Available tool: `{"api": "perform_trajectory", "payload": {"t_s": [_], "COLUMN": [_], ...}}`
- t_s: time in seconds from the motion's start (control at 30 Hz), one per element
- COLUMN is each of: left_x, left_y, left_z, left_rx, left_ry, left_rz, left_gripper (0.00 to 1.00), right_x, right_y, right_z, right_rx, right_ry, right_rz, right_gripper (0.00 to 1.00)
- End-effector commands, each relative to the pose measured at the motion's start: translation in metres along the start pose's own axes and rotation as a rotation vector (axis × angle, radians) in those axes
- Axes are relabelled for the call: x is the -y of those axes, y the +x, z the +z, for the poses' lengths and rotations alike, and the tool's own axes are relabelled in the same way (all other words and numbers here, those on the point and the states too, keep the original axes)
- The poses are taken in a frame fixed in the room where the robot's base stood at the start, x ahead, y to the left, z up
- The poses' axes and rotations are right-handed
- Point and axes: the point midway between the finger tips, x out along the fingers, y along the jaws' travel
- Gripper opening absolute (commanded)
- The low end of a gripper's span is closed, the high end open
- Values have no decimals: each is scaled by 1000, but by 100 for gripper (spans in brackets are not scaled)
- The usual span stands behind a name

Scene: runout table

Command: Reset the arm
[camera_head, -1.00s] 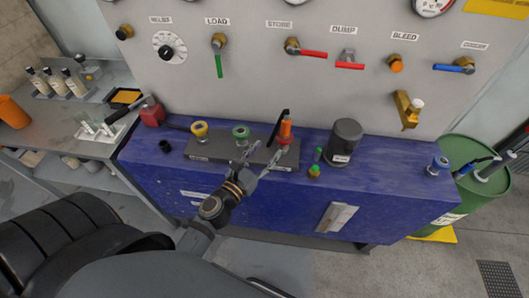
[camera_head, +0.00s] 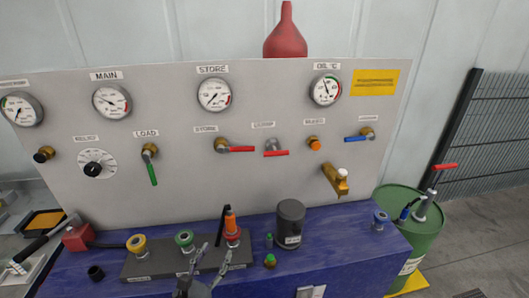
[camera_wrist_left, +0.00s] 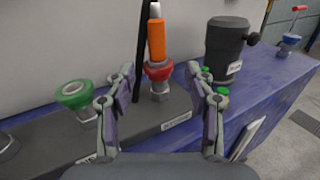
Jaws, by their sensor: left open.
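My left gripper (camera_head: 212,262) is open and empty at the bottom of the head view, in front of the dark manifold block (camera_head: 150,269). In the left wrist view, its two fingers (camera_wrist_left: 160,75) stand apart. The red fitting with an orange plug (camera_wrist_left: 157,45) shows beyond and between them, and no contact is visible. The plug also shows in the head view (camera_head: 231,222). The green-ringed fitting (camera_wrist_left: 77,94) is left of the fingers. Most of my left arm is out of the head view. My right gripper is not in view.
Behind the blue bench (camera_head: 345,240) stands a grey panel (camera_head: 190,190) with gauges and valve levers. A dark canister (camera_head: 290,222) and small green-capped items (camera_head: 270,260) are right of the block. A green drum (camera_head: 425,240) stands at the right.

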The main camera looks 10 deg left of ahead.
Motion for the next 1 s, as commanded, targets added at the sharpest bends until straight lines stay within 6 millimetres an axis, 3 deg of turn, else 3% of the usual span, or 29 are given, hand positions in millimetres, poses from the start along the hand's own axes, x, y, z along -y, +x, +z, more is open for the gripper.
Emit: {"api": "perform_trajectory", "payload": {"t_s": [0.07, 0.17, 0.23, 0.33, 0.47, 0.6, 0.83, 1.0], "left_x": [15, 57, 88, 105, 88, 50, -23, -30], "left_y": [0, -6, -19, -44, -75, -106, -157, -149], "left_z": [11, 22, 14, -19, -58, -82, -88, -154], "left_rx": [26, 79, 113, 124, 85, 2, -203, -211], "left_ry": [157, 597, 997, 1512, 1967, 2269, 2511, 2476], "left_rz": [-72, -271, -457, -727, -1037, -1338, -1833, -1884], "left_gripper": [54, 54, 54, 54, 54, 54, 54, 54], "right_x": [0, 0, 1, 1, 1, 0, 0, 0], "right_y": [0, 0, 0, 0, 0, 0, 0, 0], "right_z": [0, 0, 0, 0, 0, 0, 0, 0], "right_rx": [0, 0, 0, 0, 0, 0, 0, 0], "right_ry": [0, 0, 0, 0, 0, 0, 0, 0], "right_rz": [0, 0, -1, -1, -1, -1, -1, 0], "right_gripper": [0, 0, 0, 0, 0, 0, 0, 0]}}
